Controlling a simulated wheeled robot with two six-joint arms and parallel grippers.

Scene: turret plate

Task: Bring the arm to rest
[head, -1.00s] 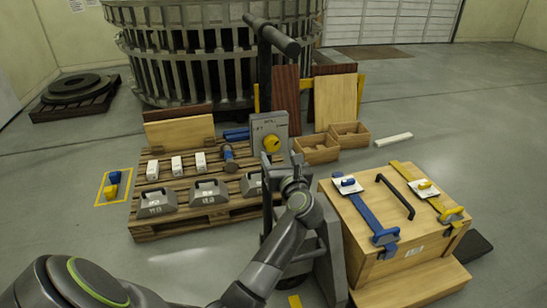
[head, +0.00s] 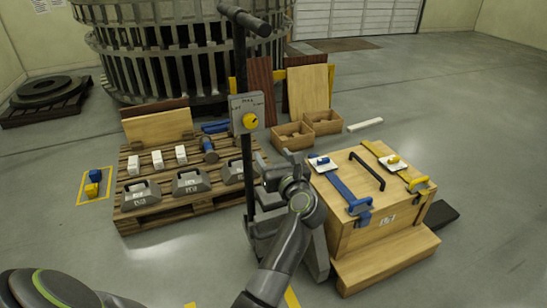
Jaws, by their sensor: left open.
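My left arm comes in from the bottom. Its gripper (head: 279,167) is open and shows at the middle of the head view, with nothing seen between its fingers. It appears just right of a dark upright post (head: 247,170) and left of a wooden crate (head: 345,237); whether it touches either cannot be told. The post carries a grey panel with a yellow knob (head: 250,120). My right gripper is not in view.
A slatted pallet (head: 135,220) holds grey weights (head: 190,182), white blocks (head: 157,160) and a board (head: 158,127). The crate has a blue clamp (head: 345,192) and a yellow one on its lid. Two small open boxes (head: 292,135) stand behind.

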